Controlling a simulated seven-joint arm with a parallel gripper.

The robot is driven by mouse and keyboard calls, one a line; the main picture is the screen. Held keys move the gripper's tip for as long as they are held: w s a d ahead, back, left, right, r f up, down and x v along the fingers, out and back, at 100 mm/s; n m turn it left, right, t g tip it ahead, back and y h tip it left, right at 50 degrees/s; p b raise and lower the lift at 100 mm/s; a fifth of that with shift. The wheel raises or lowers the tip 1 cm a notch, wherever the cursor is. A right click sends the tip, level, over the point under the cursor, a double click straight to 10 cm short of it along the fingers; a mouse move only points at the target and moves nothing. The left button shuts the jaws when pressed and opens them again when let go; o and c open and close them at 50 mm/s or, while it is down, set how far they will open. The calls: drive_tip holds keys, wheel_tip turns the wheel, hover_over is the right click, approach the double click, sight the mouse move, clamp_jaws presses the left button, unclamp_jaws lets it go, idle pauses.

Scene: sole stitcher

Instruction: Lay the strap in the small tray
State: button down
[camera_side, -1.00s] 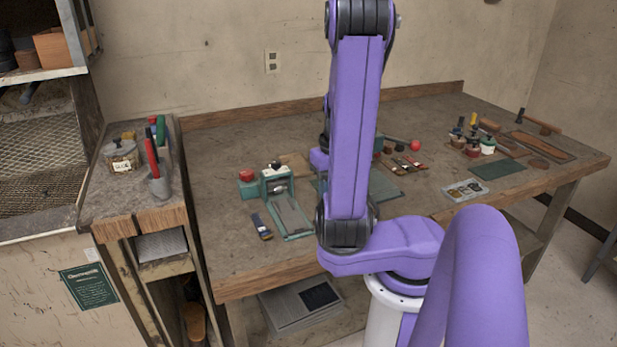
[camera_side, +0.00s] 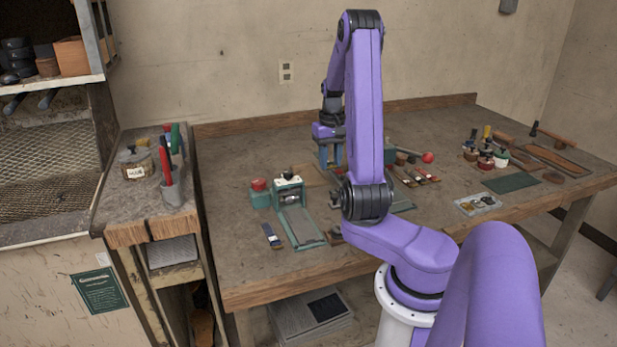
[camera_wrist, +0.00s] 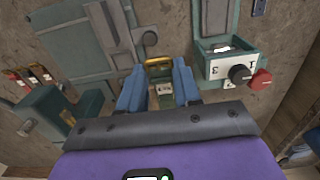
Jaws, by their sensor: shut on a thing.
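My gripper (camera_wrist: 161,80) is shut on a small piece with a brass-coloured loop (camera_wrist: 158,62), which looks like the strap's buckle end; the fingers hide most of it. In the side view my gripper (camera_side: 330,155) is above the back middle of the bench, right of the green stitcher (camera_side: 289,192). The stitcher also shows in the wrist view (camera_wrist: 228,64). A shallow clear tray (camera_side: 478,205) with small parts lies at the bench's right front. A grey rectangular piece (camera_wrist: 105,22) lies on a green mat (camera_wrist: 70,32); I cannot tell whether it is a tray.
Red-ended tools (camera_side: 415,178) lie right of my arm. Several jars (camera_side: 486,160) and a second green mat (camera_side: 511,183) are farther right. The bench's left front is mostly clear.

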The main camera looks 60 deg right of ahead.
drive_tip(key=shift+w+d+f, duration=0.2)
drive_tip(key=shift+w+d, duration=0.15)
drive_tip(key=shift+d, duration=0.3)
drive_tip(key=shift+w+d+f, duration=0.2)
drive_tip(key=shift+w+d, duration=0.15)
drive_tip(key=shift+d, duration=0.3)
drive_tip(key=w+d+f, duration=0.4)
drive_tip(key=w+d, duration=0.2)
hover_over(313, 182)
wheel_tip(313, 182, down, 5)
drive_tip(key=shift+s+a, duration=0.1)
drive_tip(key=shift+s, duration=0.05)
drive_tip(key=shift+w+d+f, duration=0.2)
drive_tip(key=shift+f, duration=1.65)
drive_tip(key=shift+f, duration=0.1)
drive_tip(key=c, duration=0.8)
unclamp_jaws()
